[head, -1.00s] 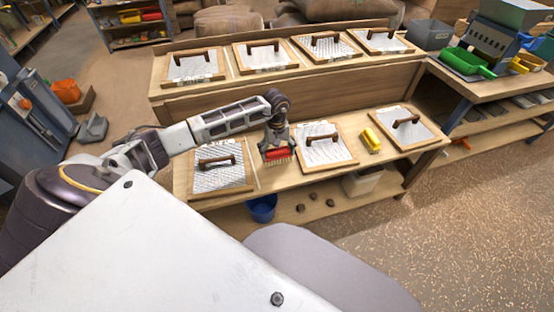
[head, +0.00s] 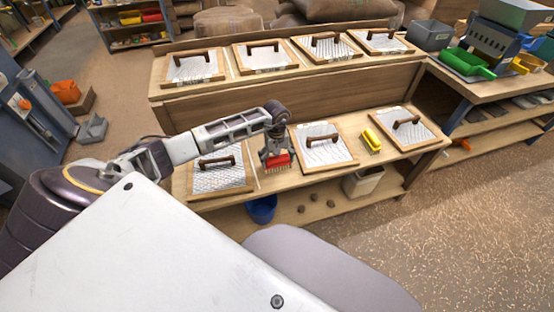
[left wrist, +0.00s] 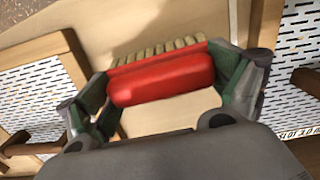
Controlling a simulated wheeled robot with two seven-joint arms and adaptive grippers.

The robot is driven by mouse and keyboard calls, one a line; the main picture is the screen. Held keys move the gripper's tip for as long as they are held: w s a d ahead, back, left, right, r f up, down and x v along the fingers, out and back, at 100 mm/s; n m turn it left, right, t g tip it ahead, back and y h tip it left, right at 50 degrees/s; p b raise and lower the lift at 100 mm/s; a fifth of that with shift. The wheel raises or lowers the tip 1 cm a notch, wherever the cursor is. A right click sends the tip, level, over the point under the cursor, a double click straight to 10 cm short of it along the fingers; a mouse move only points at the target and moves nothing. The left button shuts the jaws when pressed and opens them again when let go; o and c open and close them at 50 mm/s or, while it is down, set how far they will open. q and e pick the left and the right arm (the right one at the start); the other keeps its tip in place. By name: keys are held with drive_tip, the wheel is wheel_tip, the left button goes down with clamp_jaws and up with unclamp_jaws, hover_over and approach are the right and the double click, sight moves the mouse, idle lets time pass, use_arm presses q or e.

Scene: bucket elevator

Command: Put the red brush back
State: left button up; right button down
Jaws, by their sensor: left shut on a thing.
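The red brush (head: 278,162) is in my left gripper (head: 276,155), over the front shelf of the bench between two framed screens. In the left wrist view the brush (left wrist: 160,79) lies crosswise between the two fingers of the gripper (left wrist: 160,85), with its pale bristles on the far side. The fingers are shut on its ends. I cannot tell whether the bristles touch the wood. My right gripper is not in view.
Framed perforated screens with brown handles lie left (head: 219,178) and right (head: 325,147) of the brush. A yellow brush (head: 371,140) lies farther right, beside another screen (head: 408,130). A blue bucket (head: 262,209) and a pale bin (head: 362,181) stand below.

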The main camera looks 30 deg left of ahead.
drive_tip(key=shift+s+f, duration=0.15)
use_arm(q)
drive_tip(key=o, duration=1)
drive_tip(key=shift+f, duration=0.1)
drive_tip(key=shift+o, duration=0.2)
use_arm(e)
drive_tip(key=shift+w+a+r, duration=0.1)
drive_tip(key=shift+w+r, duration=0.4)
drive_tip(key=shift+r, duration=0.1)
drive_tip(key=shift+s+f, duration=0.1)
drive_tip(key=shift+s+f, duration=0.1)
